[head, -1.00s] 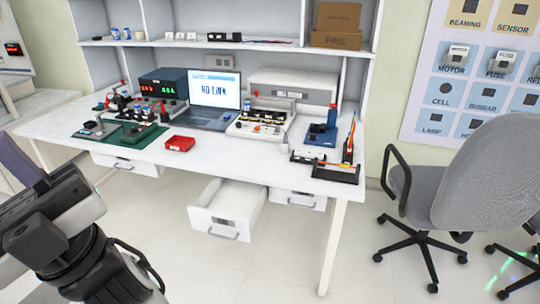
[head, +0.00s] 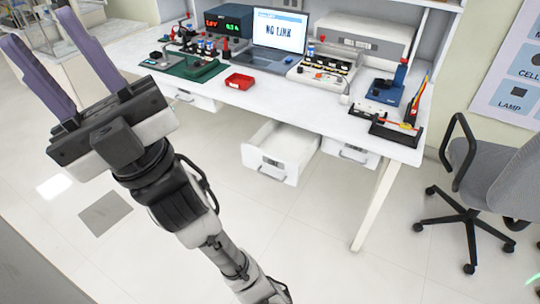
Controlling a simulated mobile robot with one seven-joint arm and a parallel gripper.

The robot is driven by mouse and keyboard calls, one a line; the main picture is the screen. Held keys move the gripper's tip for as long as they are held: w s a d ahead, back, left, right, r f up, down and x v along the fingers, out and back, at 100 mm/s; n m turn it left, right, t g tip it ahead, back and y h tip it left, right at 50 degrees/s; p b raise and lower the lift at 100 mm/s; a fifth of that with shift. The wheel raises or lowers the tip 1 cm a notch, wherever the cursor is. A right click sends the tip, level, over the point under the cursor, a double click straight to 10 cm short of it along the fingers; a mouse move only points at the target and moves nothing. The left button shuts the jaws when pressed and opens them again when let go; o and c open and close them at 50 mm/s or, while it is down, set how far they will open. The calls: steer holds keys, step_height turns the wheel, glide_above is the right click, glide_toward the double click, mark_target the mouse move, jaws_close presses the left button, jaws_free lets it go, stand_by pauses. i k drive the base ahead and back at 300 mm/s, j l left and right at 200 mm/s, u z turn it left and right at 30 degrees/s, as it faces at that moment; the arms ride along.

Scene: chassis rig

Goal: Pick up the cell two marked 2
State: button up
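I cannot make out a cell marked 2; the markings on the small parts are too small to read. Several small parts sit in a white and black rig (head: 322,76) on the white workbench (head: 270,101), in front of the laptop's right side. More small parts stand by the green mat (head: 188,71) at the left of the bench. My gripper (head: 39,27) is raised at the upper left, in front of the bench and well apart from it. Its two purple fingers are spread, with nothing between them.
A red tray (head: 240,81) sits near the bench's front edge. An open drawer (head: 280,152) juts out below it. A laptop (head: 277,38), a blue device (head: 384,91) and a black holder (head: 395,131) stand on the bench. A grey chair (head: 495,165) is at the right.

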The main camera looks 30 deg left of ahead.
mark_target(312, 49)
steer(key=i+j+u, duration=0.6)
steer(key=j+u, duration=0.15)
steer(key=i+j, duration=0.7)
steer(key=i+j+z, duration=0.1)
steer(key=z, duration=0.25)
steer(key=i+j+z, duration=0.1)
steer(key=j+z, duration=0.35)
steer(key=z, duration=0.25)
steer(key=i+z, duration=0.2)
steer(key=i, duration=0.15)
steer(key=i+j+z, duration=0.2)
steer(key=i, duration=0.15)
steer(key=i+j+z, duration=0.25)
steer(key=i, duration=0.15)
steer(key=l, duration=0.1)
